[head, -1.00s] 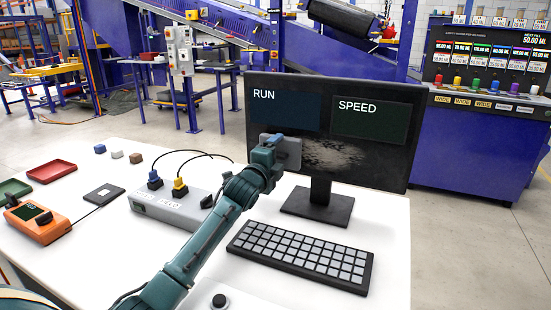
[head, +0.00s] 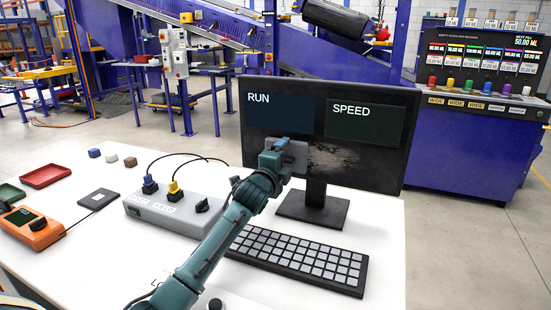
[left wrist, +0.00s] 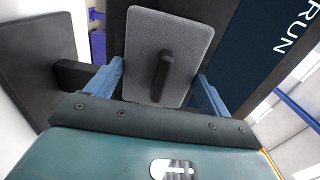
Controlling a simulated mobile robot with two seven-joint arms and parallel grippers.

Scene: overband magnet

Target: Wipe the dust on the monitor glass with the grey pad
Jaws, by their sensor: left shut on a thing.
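The monitor (head: 401,139) stands upright on the white table, with RUN and SPEED panels on its dark glass. A pale dust smear (head: 338,158) lies low on the glass, below the SPEED panel. My left gripper (head: 270,156) is shut on the grey pad (head: 297,153) and holds it at the glass, at the smear's left end. I cannot tell whether the pad touches the glass. In the left wrist view the pad (left wrist: 190,45) shows its black handle between my blue fingers (left wrist: 155,90). The pad hides part of the glass. My right gripper is not in view.
A keyboard (head: 297,262) lies in front of the monitor stand (head: 313,206). A grey switch box (head: 165,209) with blue and yellow plugs is left of my arm. An orange device (head: 32,228), trays and small blocks lie farther left.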

